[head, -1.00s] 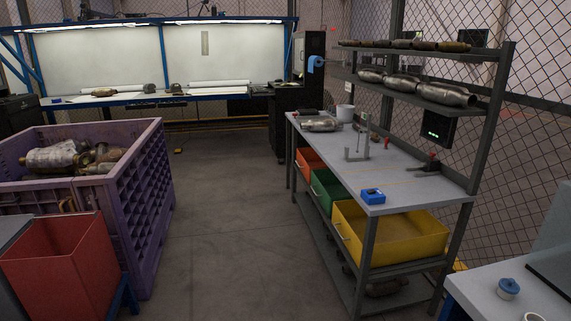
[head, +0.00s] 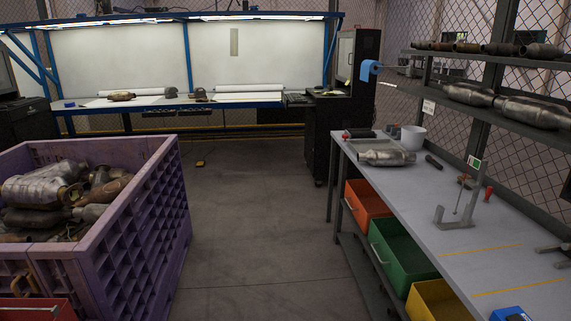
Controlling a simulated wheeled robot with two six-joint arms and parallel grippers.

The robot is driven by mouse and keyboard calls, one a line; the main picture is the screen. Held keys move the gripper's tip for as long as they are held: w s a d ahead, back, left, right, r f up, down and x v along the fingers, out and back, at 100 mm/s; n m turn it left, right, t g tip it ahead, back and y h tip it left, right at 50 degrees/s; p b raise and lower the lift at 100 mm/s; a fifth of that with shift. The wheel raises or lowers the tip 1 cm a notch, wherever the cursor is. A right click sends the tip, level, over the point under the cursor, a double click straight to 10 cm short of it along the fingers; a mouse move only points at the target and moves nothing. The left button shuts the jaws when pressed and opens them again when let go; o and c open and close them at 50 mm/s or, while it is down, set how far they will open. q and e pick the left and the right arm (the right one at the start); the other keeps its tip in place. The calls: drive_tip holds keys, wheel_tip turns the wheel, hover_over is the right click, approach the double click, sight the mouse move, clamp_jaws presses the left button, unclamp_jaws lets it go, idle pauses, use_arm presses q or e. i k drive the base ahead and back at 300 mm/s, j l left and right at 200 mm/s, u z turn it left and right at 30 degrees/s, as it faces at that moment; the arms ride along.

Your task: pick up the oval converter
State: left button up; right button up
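Several metal converters are in view, and I cannot tell for certain which is the oval one. A small brownish converter (head: 121,96) lies on the blue-framed bench at the back. A large silver-grey converter (head: 45,184) lies on a heap of rusty ones in the purple crate (head: 130,222). Long silver converters (head: 533,112) lie on the right shelf. Neither of my grippers shows.
A black cabinet (head: 326,140) stands behind. The floor (head: 260,220) between crate and workbench is clear.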

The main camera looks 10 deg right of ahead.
sight(381, 156)
drive_tip(key=i+z, duration=0.2)
drive_tip(key=i, duration=0.35)
drive_tip(key=i+j+z, duration=0.15)
drive_tip(key=i, duration=0.35)
drive_tip(key=i+j+z, duration=0.2)
drive_tip(key=i, duration=0.35)
